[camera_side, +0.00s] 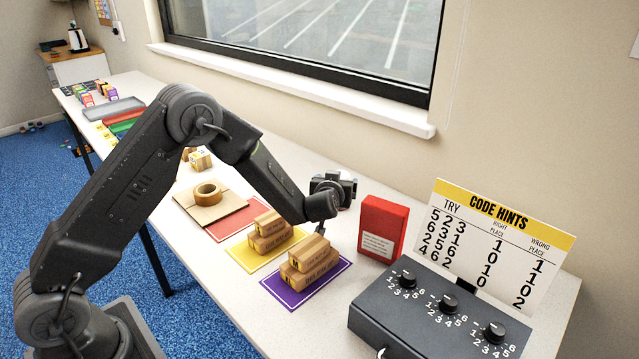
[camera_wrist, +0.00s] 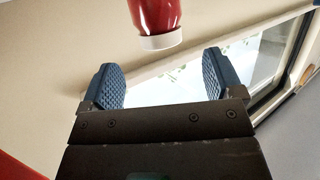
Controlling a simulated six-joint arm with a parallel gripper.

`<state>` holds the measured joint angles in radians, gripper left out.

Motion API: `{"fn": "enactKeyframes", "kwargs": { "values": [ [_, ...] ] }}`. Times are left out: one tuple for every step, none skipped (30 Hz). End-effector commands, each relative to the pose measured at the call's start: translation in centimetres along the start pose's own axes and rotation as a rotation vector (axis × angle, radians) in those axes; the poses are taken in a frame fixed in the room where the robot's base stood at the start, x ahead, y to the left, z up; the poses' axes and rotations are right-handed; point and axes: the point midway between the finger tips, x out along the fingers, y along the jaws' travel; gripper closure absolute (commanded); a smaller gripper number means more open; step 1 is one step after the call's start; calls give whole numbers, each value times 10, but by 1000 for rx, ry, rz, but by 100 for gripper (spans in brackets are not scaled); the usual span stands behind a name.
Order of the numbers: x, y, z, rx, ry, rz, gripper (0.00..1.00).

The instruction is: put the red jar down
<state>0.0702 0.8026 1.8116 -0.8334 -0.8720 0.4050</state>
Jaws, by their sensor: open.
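The red jar (camera_wrist: 155,14) shows only in the wrist view, at the top edge, cut off by the frame. Its white lid (camera_wrist: 162,42) points down in that picture. My gripper (camera_wrist: 165,78) has its two blue ridged fingers spread wide, with nothing between them. The jar is beyond the fingertips, apart from them. In the side view my gripper (camera_side: 347,187) is over the table near the wall, just left of a red box. The jar cannot be made out in the side view, and I cannot tell what it rests on.
The red box (camera_side: 382,228) with a white label stands beside my gripper. The code hints board (camera_side: 488,235) and dial box (camera_side: 440,315) are to its right. Stacked cartons sit on the purple mat (camera_side: 283,297) and yellow mat (camera_side: 242,258). A tape roll (camera_side: 208,194) lies farther left.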

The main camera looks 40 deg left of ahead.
Motion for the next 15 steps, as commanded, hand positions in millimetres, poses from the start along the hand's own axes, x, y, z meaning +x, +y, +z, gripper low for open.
{"fn": "enactKeyframes", "kwargs": {
  "values": [
    [-2,0,0,-1,0,0,14],
    [-2,0,0,-1,1,0,14],
    [-2,0,0,-1,1,-1,14],
    [-3,0,-1,-1,1,0,14],
    [-3,0,-1,-2,0,2,14],
    [-4,1,-4,-4,-3,8,14],
    [-6,2,-6,-7,-5,15,14],
    [-8,3,-10,-10,-9,25,14],
    [-12,4,-16,-15,-18,45,14],
    [-16,6,-22,-19,-27,64,14],
    [-22,8,-29,-24,-37,85,14],
    [-31,11,-39,-30,-54,120,14],
    [-39,13,-47,-36,-68,149,14],
    [-48,15,-56,-38,-86,182,14],
    [-63,17,-68,-40,-112,228,14]
  ]
}}
